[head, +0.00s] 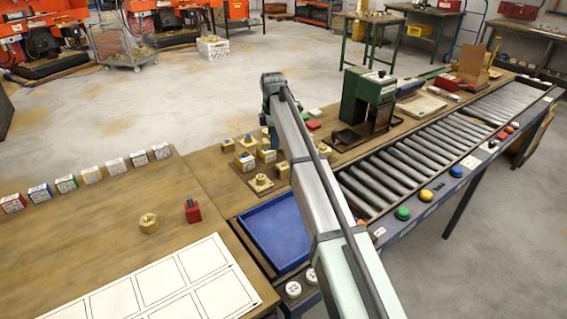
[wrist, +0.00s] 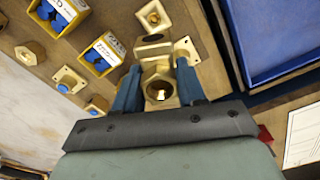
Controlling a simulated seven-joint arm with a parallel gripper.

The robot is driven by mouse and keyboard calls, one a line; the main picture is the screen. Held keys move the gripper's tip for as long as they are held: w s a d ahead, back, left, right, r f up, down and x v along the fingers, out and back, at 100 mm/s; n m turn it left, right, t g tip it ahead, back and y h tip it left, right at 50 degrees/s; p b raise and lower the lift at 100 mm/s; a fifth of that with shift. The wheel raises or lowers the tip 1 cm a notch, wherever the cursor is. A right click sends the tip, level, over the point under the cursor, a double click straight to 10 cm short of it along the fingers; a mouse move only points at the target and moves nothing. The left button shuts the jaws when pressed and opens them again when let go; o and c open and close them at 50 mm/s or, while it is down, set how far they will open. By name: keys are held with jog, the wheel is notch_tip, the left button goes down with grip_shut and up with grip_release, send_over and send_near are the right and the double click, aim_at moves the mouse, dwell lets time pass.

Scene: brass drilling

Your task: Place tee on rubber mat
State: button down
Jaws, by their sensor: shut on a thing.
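In the wrist view, my gripper (wrist: 160,82) is shut on a brass fitting (wrist: 158,88), which I take to be the tee. The fitting has a round opening facing the camera and sits between the two dark blue fingers. It is over or on the brown board; I cannot tell whether it touches. I cannot pick out the rubber mat with certainty in either view.
Other brass fittings (wrist: 152,16) and blue-and-yellow boxes (wrist: 103,52) crowd close around. A blue tray (head: 270,237) lies beside the fittings. A brass hex piece (head: 149,223) and red block (head: 192,211) stand on the wooden bench, near a white panelled sheet (head: 165,280). A roller conveyor (head: 400,160) runs right.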

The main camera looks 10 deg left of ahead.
jog(key=w+d+f+m, duration=0.3)
jog(key=w+d+m, duration=0.6)
jog(key=m, duration=1)
jog(key=shift+s+d+f+m, duration=0.1)
jog(key=shift+d+f+m, duration=0.1)
jog(key=shift+f+m, duration=1.65)
jog(key=shift+s+d+f+m, duration=0.1)
jog(key=shift+d+f+m, duration=0.1)
jog(key=shift+f+m, duration=1.7)
jog(key=shift+d+f+m, duration=0.2)
jog(key=shift+f+m, duration=1.05)
jog(key=shift+m, duration=1.2)
